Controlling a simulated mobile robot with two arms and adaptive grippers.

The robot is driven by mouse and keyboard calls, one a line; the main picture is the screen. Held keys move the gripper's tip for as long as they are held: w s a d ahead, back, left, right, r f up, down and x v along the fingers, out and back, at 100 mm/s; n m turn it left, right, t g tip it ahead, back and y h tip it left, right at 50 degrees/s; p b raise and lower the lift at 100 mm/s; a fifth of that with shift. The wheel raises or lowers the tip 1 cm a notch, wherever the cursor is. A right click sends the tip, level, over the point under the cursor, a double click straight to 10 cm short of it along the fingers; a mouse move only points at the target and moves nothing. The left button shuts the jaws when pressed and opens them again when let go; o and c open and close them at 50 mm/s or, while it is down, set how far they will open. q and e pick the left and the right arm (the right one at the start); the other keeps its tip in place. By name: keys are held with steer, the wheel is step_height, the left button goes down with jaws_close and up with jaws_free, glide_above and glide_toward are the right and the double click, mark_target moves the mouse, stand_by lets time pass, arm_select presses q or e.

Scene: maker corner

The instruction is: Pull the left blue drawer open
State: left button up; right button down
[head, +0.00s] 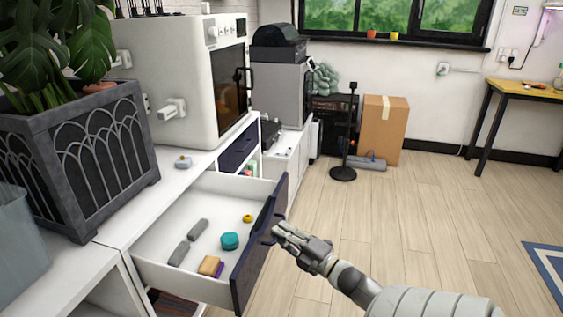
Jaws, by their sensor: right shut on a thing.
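The left blue drawer (262,243) stands well out from the white cabinet. Its front is dark navy and its inside is white. Several small things lie in it: a teal round piece (229,241), a yellow ring (247,218), a tan block (209,265) and grey bars (198,229). My right gripper (277,233) is at the outer face of the drawer front, shut on its handle (266,239). The fingers partly hide the handle. My left gripper is not in view.
A planter (82,160) with a large-leaved plant and a white oven-like machine (190,75) stand on the cabinet top (178,185). A black stand (343,174) and a cardboard box (384,130) are at the back. The wooden floor (420,220) to the right is clear.

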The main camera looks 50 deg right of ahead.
steer(key=c, duration=1.5)
jaws_free()
steer(key=shift+c, duration=0.2)
steer(key=s+f, duration=0.2)
steer(key=s, duration=1)
steer(key=shift+w+f, duration=0.1)
